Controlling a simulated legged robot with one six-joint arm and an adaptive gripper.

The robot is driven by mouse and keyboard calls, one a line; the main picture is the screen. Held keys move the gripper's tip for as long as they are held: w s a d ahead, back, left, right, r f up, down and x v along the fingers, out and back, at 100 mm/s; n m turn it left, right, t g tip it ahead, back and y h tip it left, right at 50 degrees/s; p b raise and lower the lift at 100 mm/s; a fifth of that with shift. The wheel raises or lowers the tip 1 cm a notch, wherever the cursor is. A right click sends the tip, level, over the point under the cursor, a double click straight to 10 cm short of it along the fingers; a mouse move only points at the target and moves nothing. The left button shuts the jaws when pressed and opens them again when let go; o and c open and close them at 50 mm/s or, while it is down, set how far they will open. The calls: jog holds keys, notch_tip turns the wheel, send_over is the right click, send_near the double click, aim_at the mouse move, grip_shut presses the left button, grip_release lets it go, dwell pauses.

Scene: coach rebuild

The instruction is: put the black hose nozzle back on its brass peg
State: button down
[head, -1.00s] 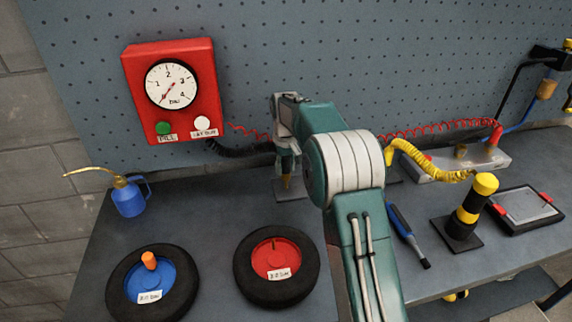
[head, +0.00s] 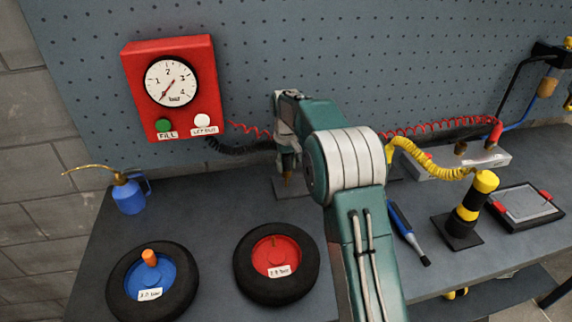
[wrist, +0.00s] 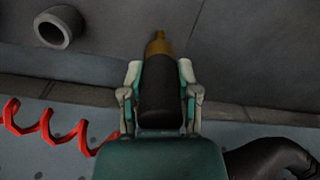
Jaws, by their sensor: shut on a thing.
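My gripper (wrist: 158,78) is shut on the black nozzle (wrist: 159,95), whose brass tip (wrist: 158,46) points away from the palm in the wrist view. In the head view my gripper (head: 287,160) points down, and a brass-coloured tip (head: 287,177) shows below it over a grey plate (head: 290,191).
A red gauge box (head: 173,90) hangs at the left, with a black hose (head: 235,148) running behind my arm. Two wheels (head: 305,270) lie in front. A red nozzle (head: 496,132) and a yellow-black post (head: 466,215) stand right. A grey ring (wrist: 60,27) shows upper left.

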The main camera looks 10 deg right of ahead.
jog(key=shift+f, duration=1.45)
jog(key=shift+c, duration=1.3)
grip_release()
